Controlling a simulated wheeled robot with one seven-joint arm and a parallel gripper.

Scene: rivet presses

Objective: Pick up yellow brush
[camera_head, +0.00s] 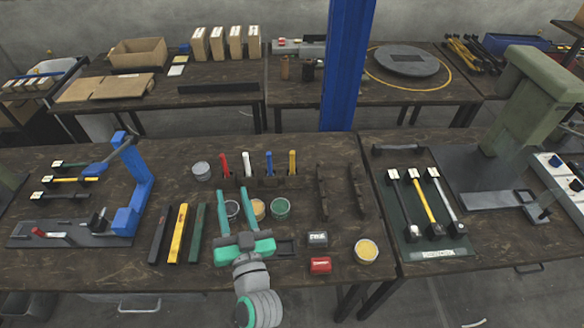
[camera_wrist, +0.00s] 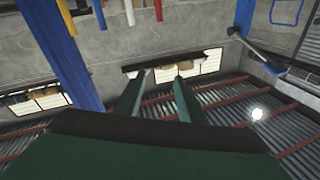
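The yellow brush (camera_head: 292,161) stands upright at the right end of a row of coloured handles in a dark holder on the front table. Only its yellow handle shows clearly; its lower end is hidden in the holder. In the wrist view, which looks upside down, a yellow handle (camera_wrist: 98,15) shows at the top edge. My gripper (camera_head: 235,193) is over the front table, in front and to the left of the yellow brush. Its two green fingers are apart with nothing between them, as the wrist view also shows (camera_wrist: 160,78).
Red (camera_head: 224,163), white (camera_head: 246,164) and blue (camera_head: 269,162) handles stand left of the yellow one. Several small cups, including a green one (camera_head: 280,208), sit near my gripper. Dark upright racks (camera_head: 322,192) stand to the right. A blue post (camera_head: 347,65) rises behind.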

